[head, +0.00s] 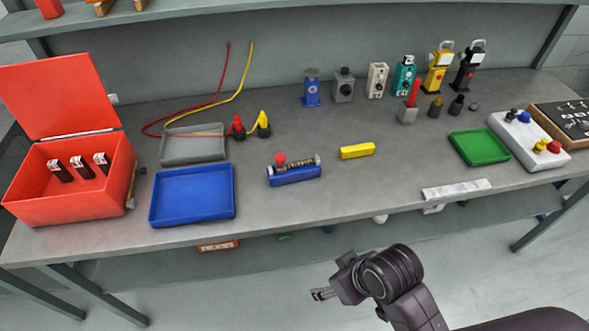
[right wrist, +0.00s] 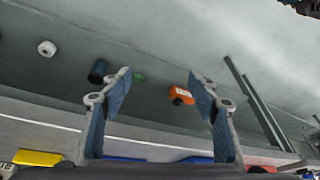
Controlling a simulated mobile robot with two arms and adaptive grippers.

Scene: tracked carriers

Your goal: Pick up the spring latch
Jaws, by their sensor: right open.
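The spring latch appears to be the blue base with a metal spring rod and a red knob (head: 294,174). It lies near the front middle of the grey workbench (head: 330,128) in the head view. My right gripper (head: 318,294) is in front of the bench, well apart from the latch and nearer to me. In the right wrist view its two fingers (right wrist: 163,85) are spread with nothing between them. Blue slivers show low in that view, mostly hidden behind the gripper; I cannot tell whether one is the latch. My left gripper is not in view.
A blue tray (head: 192,196) lies left of the latch and a yellow block (head: 357,151) right of it. A red open box (head: 70,202) stands at the left, a green tray (head: 480,147) at the right. Below the bench is an orange box (right wrist: 181,95).

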